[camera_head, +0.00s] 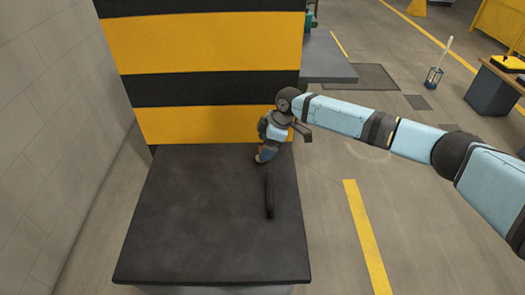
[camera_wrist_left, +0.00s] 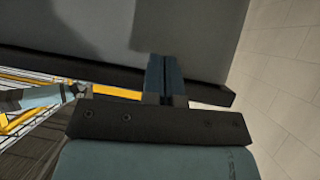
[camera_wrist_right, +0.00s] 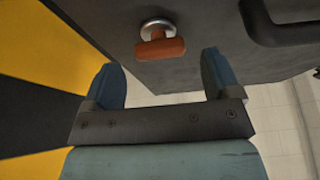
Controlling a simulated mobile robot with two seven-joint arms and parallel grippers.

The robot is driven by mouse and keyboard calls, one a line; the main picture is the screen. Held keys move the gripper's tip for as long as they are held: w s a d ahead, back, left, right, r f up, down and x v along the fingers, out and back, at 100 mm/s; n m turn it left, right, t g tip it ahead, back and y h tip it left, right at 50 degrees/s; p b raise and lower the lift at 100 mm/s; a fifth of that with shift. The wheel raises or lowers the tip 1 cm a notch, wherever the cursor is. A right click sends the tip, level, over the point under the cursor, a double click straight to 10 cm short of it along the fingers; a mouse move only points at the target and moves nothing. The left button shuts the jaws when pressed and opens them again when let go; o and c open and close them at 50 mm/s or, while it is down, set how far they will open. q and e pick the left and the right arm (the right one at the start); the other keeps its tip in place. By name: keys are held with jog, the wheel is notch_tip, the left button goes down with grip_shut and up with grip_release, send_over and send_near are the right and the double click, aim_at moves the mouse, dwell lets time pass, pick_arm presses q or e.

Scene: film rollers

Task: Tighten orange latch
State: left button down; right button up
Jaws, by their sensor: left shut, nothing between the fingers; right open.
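The orange latch (camera_wrist_right: 163,48) is a short orange handle on a round silver base (camera_wrist_right: 156,29), set on a dark panel. In the right wrist view it lies ahead of my right gripper (camera_wrist_right: 161,62), roughly between the two open fingers; I cannot tell whether they touch it. In the head view my right gripper (camera_head: 271,142) is at the far right corner of the dark box top, with a bit of orange (camera_head: 261,157) at its tip. My left gripper (camera_wrist_left: 164,65) is shut and empty in the left wrist view. It is outside the head view.
A black bar handle (camera_head: 269,195) stands on the dark box top (camera_head: 205,225) and also shows in the right wrist view (camera_wrist_right: 285,32). A yellow-and-black striped panel (camera_head: 200,45) rises behind the box. A wall (camera_head: 50,110) is at left; open floor lies right.

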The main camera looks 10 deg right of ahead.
jog(key=shift+a+f, duration=0.3)
jog(key=shift+f, duration=0.3)
jog(key=shift+w+a+f, duration=0.1)
jog(key=shift+a+f, duration=0.05)
jog(key=shift+f, duration=0.35)
pick_arm(q)
jog(key=shift+d+r, duration=0.1)
jog(key=shift+r, duration=0.2)
pick_arm(e)
jog(key=c, duration=0.9)
pick_arm(q)
jog(key=shift+f, duration=0.15)
pick_arm(e)
jog(key=shift+r, duration=0.1)
